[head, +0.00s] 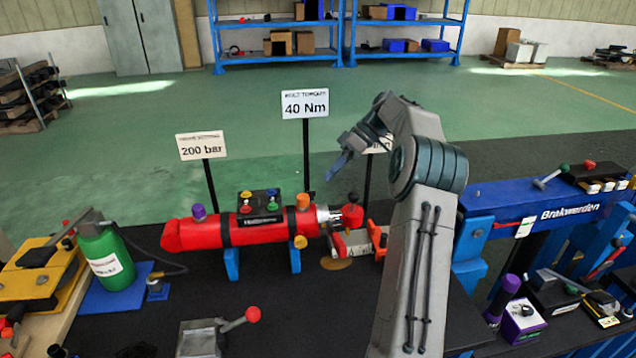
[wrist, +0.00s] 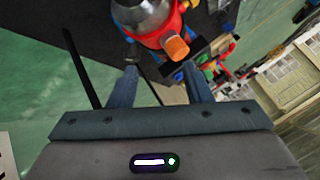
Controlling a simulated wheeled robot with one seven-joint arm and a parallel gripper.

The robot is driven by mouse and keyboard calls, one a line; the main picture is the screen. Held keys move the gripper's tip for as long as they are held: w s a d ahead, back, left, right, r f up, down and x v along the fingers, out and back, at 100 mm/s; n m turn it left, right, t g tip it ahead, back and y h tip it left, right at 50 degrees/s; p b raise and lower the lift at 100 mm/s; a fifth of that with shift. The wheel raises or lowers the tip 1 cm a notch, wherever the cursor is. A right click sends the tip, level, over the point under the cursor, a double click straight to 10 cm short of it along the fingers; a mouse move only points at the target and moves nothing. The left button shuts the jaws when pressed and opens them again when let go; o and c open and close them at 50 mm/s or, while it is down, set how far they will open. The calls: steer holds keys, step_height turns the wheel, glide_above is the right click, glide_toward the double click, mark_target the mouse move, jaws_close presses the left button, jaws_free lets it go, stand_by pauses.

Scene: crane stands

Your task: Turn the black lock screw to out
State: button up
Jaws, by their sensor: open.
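I cannot tell for sure which part is the black lock screw. A small dark knob (head: 352,198) stands above a red fitting (head: 352,216) at the right end of the red cylinder (head: 265,227). My gripper (head: 341,166) is in the air above that end, with its blue-grey fingers pointing down and left. In the wrist view my gripper (wrist: 160,82) has its two fingers apart with nothing held between them. Beyond the fingertips, the red cylinder's end shows in the wrist view with an orange knob (wrist: 177,47) on it.
Signs on thin posts, "200 bar" (head: 201,146) and "40 Nm" (head: 305,104), stand behind the cylinder. A green bottle (head: 105,252) is at left. A grey block with a red-knobbed lever (head: 200,339) is in front. A blue beam (head: 510,204) is at right.

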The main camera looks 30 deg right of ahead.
steer(key=s+d+r, duration=0.4)
steer(key=shift+s+d, duration=0.15)
steer(key=shift+s, duration=0.2)
steer(key=shift+f, duration=0.1)
